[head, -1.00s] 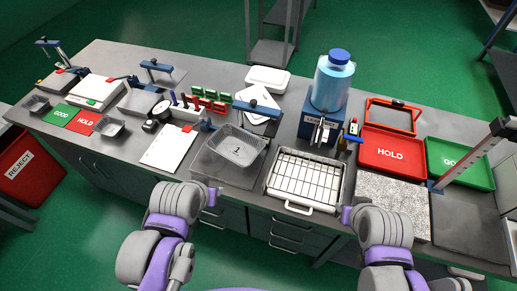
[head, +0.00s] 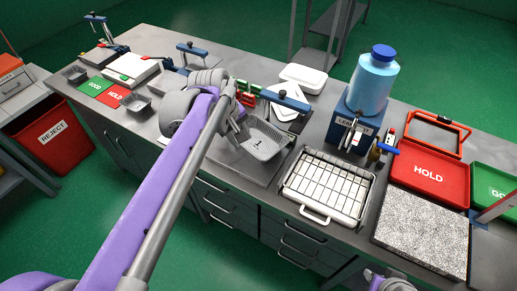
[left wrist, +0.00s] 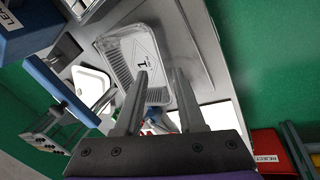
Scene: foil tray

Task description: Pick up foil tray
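The foil tray (head: 270,134), a shallow silver tray marked 1, sits on a grey plate (head: 237,162) left of the wire rack. In the left wrist view the foil tray (left wrist: 126,52) lies below and beyond the fingers. My left gripper (left wrist: 161,74) is open and empty. One finger overlaps the tray in that view and the other appears just outside its rim; I cannot tell whether either touches. In the head view my left gripper (head: 238,122) is at the tray's left side, partly hidden by my arm. Only part of my right arm shows, at the bottom edge.
A wire rack (head: 326,187) stands right of the tray. Behind it are a leak test unit (head: 351,133) with a blue bottle and a blue-handled clamp (head: 287,101). A red HOLD tray (head: 430,171) and a speckled slab (head: 422,235) are further right.

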